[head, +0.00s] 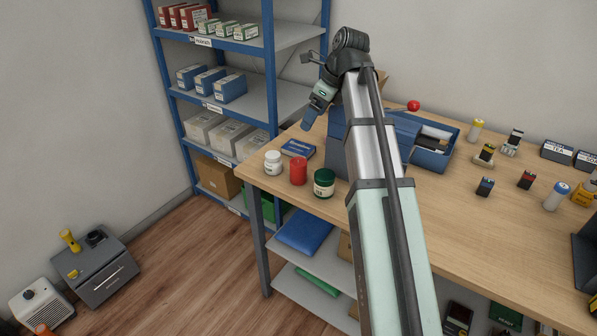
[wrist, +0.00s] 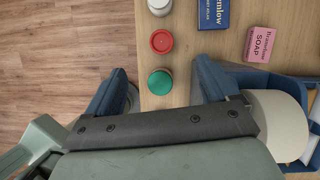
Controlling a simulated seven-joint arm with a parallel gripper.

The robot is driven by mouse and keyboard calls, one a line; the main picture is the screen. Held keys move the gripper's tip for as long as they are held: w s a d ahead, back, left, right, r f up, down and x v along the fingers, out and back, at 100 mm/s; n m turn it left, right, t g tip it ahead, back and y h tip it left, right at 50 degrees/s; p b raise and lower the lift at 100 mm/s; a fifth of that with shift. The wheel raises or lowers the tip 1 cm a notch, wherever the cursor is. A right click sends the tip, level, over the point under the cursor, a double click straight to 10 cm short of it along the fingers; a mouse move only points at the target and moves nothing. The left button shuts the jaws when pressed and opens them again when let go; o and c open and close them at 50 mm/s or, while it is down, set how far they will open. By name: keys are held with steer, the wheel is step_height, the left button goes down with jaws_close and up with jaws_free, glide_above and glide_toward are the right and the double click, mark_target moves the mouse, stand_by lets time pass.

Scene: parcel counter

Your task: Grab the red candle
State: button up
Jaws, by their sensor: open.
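The red candle (head: 298,171) stands upright near the front left corner of the wooden counter. It sits between a white jar (head: 273,163) and a green jar (head: 324,183). In the wrist view the candle's round red top (wrist: 162,41) lies ahead of the fingertips, near the counter's edge. My gripper (head: 311,119) is above the counter, apart from the candle. In the wrist view my gripper (wrist: 160,76) is open, with its blue fingers wide apart. The green lid (wrist: 159,83) shows between them in the picture, and nothing is held.
A dark blue box (head: 299,148) lies behind the candle; it also shows in the wrist view (wrist: 213,14). A pink soap box (wrist: 260,44) lies right of it. A blue tray (head: 432,158) stands farther right. Blue shelving (head: 270,65) stands behind. The counter's edge is close to the candle.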

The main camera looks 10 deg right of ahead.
glide_toward(297, 169)
steer(key=w+d+r, duration=0.1)
steer(key=w+d, duration=0.1)
steer(key=shift+x, duration=6.95)
steer(key=shift+a, duration=0.15)
steer(key=c, duration=1.2)
steer(key=shift+o, duration=0.2)
steer(key=shift+r, duration=0.15)
